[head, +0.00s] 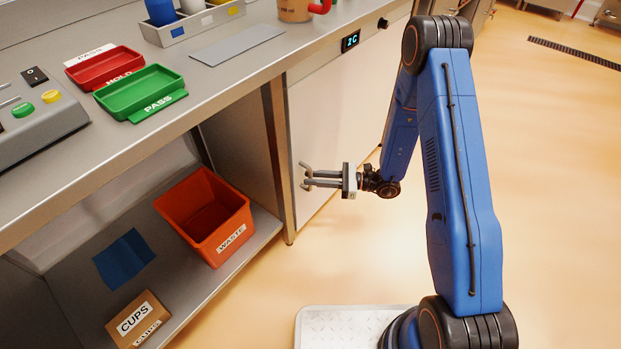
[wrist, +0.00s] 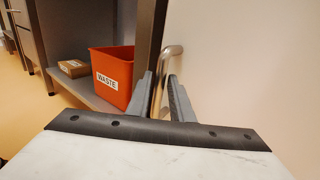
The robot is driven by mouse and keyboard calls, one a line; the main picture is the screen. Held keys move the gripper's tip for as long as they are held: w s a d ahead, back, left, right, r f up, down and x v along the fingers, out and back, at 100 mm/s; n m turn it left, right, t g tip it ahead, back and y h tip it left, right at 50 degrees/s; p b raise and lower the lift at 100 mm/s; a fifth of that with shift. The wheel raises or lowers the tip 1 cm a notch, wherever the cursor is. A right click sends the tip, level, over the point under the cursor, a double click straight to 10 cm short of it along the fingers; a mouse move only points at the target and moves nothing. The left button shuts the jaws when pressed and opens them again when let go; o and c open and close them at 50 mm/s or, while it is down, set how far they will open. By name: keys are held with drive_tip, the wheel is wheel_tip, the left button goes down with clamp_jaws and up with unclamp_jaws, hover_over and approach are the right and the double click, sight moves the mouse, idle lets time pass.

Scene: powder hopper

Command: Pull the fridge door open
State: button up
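The fridge door (head: 335,110) is a pale, flat panel under the counter, and it looks shut. In the wrist view the door (wrist: 245,70) fills the right side. Its metal bar handle (wrist: 172,52) stands upright near the door's left edge. A small part of the handle (head: 303,166) shows at my fingertips in the head view. My gripper (head: 308,179) is level at the handle, with a gap between its fingers. In the wrist view the fingers (wrist: 163,88) stand on either side of the handle's lower part. I cannot tell whether they touch it.
An orange waste bin (head: 205,215) and a cups box (head: 138,320) sit on the low shelf (head: 255,240) left of the door. Green (head: 140,92) and red trays (head: 104,68) lie on the counter. A temperature display (head: 350,41) sits above the door. The floor at right is clear.

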drive_tip(key=shift+a, duration=0.65)
drive_tip(key=shift+c, duration=0.3)
clamp_jaws()
drive_tip(key=shift+d, duration=0.1)
